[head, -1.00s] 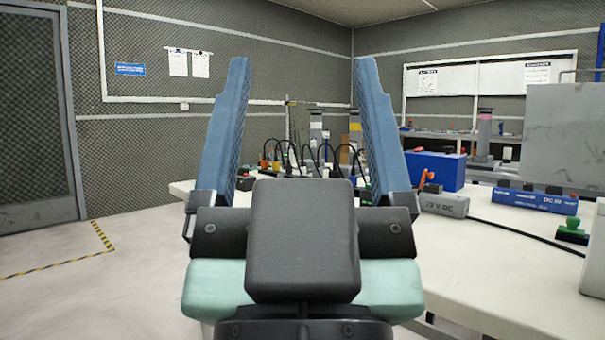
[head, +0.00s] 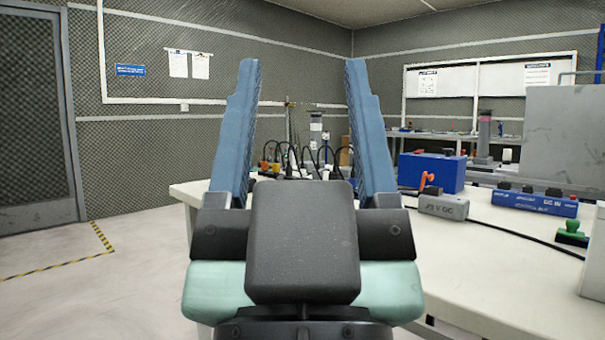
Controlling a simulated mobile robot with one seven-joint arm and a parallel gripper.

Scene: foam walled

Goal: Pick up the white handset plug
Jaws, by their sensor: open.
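My gripper (head: 301,64) fills the middle of the head view, with its two blue fingers pointing up and away from me. The fingers are apart, and nothing shows held between them. Beyond them, on the table, a row of black cables with plugs (head: 290,168) shows in the gap, with orange and white parts among them. I cannot tell which of these, if any, is the white handset plug. My gripper's dark body and fingers hide part of the row.
The white table (head: 500,265) runs to the right. On it are a blue box (head: 432,172), a grey adapter (head: 443,207) with a black cable, a blue DC strip (head: 535,201), a green-handled stamp-like object (head: 572,234) and a large grey panel (head: 565,135). Floor at left is clear.

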